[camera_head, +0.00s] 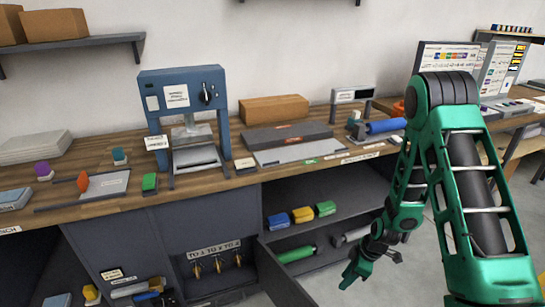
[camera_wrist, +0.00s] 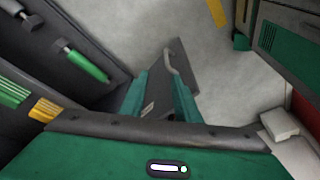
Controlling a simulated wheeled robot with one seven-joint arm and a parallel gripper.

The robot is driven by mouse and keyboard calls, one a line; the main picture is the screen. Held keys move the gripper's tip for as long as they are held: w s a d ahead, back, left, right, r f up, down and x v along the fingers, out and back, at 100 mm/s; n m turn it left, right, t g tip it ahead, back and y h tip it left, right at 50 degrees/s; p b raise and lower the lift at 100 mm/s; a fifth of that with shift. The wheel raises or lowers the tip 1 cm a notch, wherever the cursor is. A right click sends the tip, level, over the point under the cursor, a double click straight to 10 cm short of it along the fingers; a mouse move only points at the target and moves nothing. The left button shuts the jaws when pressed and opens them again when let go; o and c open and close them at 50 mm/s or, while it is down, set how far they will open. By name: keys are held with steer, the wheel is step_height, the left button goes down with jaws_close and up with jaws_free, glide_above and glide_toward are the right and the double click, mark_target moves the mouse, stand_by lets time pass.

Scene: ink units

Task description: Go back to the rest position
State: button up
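My green arm comes in at the right of the head view and bends down in front of the bench. My gripper (camera_head: 372,268) is low, in front of the open shelf bay and to the right of the open cabinet door (camera_head: 284,278). In the wrist view its two green fingers (camera_wrist: 160,98) are apart, and I see nothing held. The grey door with its handle (camera_wrist: 172,62) shows between and beyond the fingers there; I cannot tell the exact gap.
The wooden bench (camera_head: 225,183) carries a blue press (camera_head: 182,90) and a blue-handled roller (camera_head: 385,126). The shelf bay holds blue, yellow and green blocks (camera_head: 302,215) and a green roller (camera_head: 296,254). Grey floor (camera_wrist: 215,65) lies open beyond the door.

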steer(key=s+d+r+m+h, duration=0.1)
steer(key=s+d+r+m, duration=0.25)
steer(key=r, duration=0.45)
steer(key=s+d+r+m+h, duration=0.1)
steer(key=s+d+r+m, duration=0.1)
steer(key=d+r, duration=0.45)
steer(key=s+d+r+m+h, duration=0.1)
steer(key=s+d+r+m, duration=0.15)
steer(key=r, duration=0.75)
steer(key=s+d+r+m, duration=0.1)
steer(key=s+r+m, duration=0.4)
steer(key=s, duration=0.5)
steer(key=s+d+r+m, duration=0.1)
steer(key=s+r+m, duration=0.5)
steer(key=s, duration=0.4)
steer(key=shift+d+r+g, duration=0.4)
steer(key=shift+r, duration=0.35)
